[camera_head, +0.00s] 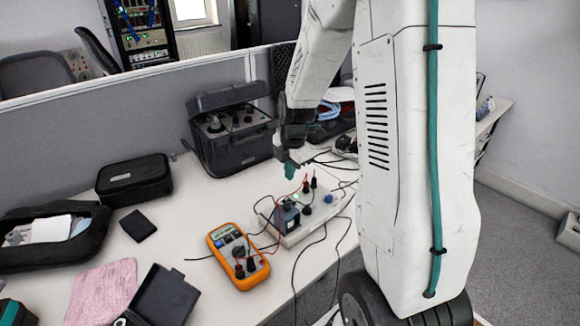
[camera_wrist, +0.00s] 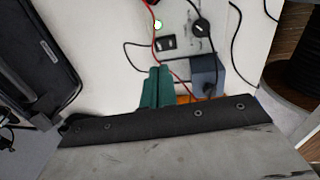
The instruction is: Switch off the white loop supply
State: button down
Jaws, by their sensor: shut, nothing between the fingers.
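The white loop supply (camera_head: 322,222) is a white box on the table, with red and black leads, a blue knob and dark terminals on it. In the wrist view its white panel (camera_wrist: 181,14) shows a black rocker switch (camera_wrist: 166,42), a round black knob (camera_wrist: 201,27) and a lit greenish lamp (camera_wrist: 157,24). A grey-blue block (camera_wrist: 205,75) sits by the panel. My gripper (camera_head: 288,163) has green fingers, is shut and empty, and is above the supply's back side. In the wrist view the fingertips (camera_wrist: 157,72) appear just below the switch, apart from it.
An orange multimeter (camera_head: 238,256) lies left of the supply, with leads running between them. A black open case (camera_head: 235,150) with knobs stands behind. A black pouch (camera_head: 134,180) and a pink cloth (camera_head: 102,292) are at left. Loose cables cross the table around the supply.

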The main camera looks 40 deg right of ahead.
aim_at(286, 200)
jog(key=f, duration=0.6)
jog(key=w+f, duration=0.1)
jog(key=f, duration=0.2)
jog(key=shift+f, duration=0.1)
